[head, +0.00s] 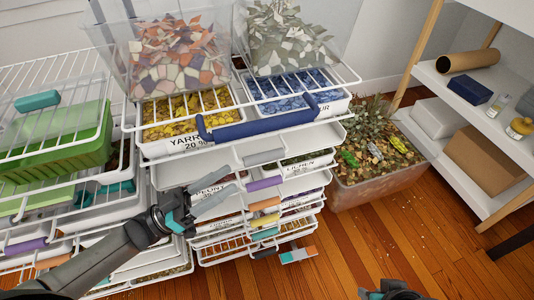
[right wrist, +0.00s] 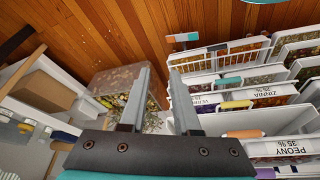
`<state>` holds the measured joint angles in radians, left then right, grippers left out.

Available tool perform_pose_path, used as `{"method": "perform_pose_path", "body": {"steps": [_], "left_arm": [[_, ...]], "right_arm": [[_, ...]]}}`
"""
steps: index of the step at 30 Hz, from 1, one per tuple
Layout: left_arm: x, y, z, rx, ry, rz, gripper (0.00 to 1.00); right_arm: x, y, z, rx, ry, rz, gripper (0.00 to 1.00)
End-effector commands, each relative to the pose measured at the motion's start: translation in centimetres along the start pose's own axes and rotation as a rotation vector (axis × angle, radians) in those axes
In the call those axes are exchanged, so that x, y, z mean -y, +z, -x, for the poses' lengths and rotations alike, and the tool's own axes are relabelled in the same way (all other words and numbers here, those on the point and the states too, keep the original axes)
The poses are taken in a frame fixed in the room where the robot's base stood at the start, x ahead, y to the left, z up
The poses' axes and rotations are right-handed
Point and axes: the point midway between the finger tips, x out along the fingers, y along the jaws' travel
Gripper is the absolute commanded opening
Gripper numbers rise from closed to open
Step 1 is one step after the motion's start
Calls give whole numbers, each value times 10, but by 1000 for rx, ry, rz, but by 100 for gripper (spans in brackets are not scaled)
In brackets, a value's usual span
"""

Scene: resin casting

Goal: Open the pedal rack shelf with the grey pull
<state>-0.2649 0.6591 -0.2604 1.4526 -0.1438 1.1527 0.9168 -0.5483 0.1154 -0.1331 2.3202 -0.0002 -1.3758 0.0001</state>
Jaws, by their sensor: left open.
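The rack (head: 240,180) is a stack of white wire shelves with coloured pulls. The grey pull (head: 264,157) is on the front edge of a white shelf, just below the shelf with the dark blue pull (head: 262,122). My left gripper (head: 214,199) is open and empty in front of the rack, left of and below the grey pull and apart from it, as far as I can tell. My right gripper (right wrist: 160,72) is open and empty; only a dark part of it shows at the bottom edge of the head view (head: 395,290).
Clear bins of shards (head: 168,52) stand on top of the rack. Another wire rack with a green tub (head: 55,145) is at left. A planter box (head: 375,180) and a white shelving unit (head: 450,85) stand at right. The wooden floor (head: 400,240) between is mostly clear.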

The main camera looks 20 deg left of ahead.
Motion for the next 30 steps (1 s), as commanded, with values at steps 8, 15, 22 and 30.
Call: {"method": "perform_pose_path", "body": {"steps": [8, 15, 22, 30], "left_arm": [[0, 0, -62, -5, 1, -2, 56], [0, 1, -96, -1, -1, -1, 56], [0, 0, -106, 0, -1, -1, 56], [0, 0, -106, 0, -2, 0, 48]], "right_arm": [[-1, -5, 17, -26, 2, 1, 31], [2, -10, 22, -68, -5, 4, 31], [5, -15, 22, -95, -12, 6, 31], [5, -15, 22, -95, -12, 6, 31]]}}
